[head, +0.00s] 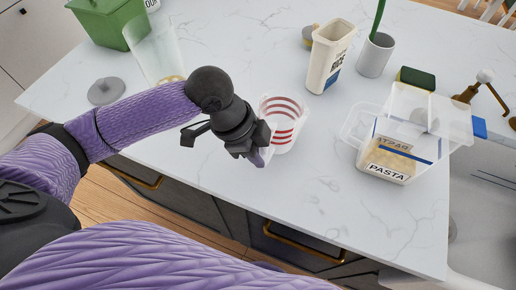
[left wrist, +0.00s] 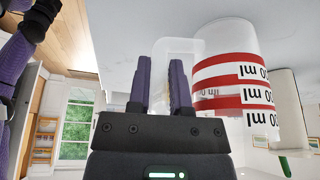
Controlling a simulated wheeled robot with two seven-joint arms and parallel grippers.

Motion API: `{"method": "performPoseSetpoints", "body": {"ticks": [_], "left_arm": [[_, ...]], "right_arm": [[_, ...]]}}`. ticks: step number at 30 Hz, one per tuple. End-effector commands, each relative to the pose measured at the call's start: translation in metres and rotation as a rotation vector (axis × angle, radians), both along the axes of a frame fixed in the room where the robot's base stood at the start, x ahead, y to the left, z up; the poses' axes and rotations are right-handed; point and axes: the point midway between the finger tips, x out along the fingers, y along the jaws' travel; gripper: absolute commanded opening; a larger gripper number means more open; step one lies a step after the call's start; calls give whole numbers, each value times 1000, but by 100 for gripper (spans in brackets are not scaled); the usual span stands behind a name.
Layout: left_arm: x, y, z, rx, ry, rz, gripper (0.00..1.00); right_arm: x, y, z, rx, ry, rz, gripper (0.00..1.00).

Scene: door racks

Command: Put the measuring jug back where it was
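The measuring jug (head: 283,122) is translucent with red stripes and is near the counter's front edge in the head view. In the left wrist view, the jug (left wrist: 235,95) fills the right half, with its markings upside down. My left gripper (head: 262,152) is at the jug's left side. In the left wrist view, its purple fingers (left wrist: 162,85) are close together on the two sides of the jug's clear handle, shut on it. Whether the jug's base touches the counter is hard to tell. My right gripper is out of view.
A grey disc (head: 105,91) lies at left. Bare counter lies around the jug.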

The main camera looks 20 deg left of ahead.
Motion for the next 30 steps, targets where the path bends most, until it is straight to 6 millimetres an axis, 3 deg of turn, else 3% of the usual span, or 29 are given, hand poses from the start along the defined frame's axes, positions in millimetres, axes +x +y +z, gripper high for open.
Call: {"method": "performPoseSetpoints", "body": {"ticks": [1, 4, 14, 24, 30], "left_arm": [[0, 0, 0, 0, 0, 0, 36], [0, 0, 0, 0, 0, 0, 57], [0, 1, 6, 1, -2, 1, 59], [-8, 34, 90, 3, -3, 2, 59], [-11, 44, 113, 0, 0, 0, 59]], "right_arm": [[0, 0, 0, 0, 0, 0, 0], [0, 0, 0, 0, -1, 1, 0], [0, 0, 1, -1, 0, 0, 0], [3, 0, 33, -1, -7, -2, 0], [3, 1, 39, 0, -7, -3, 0]]}}
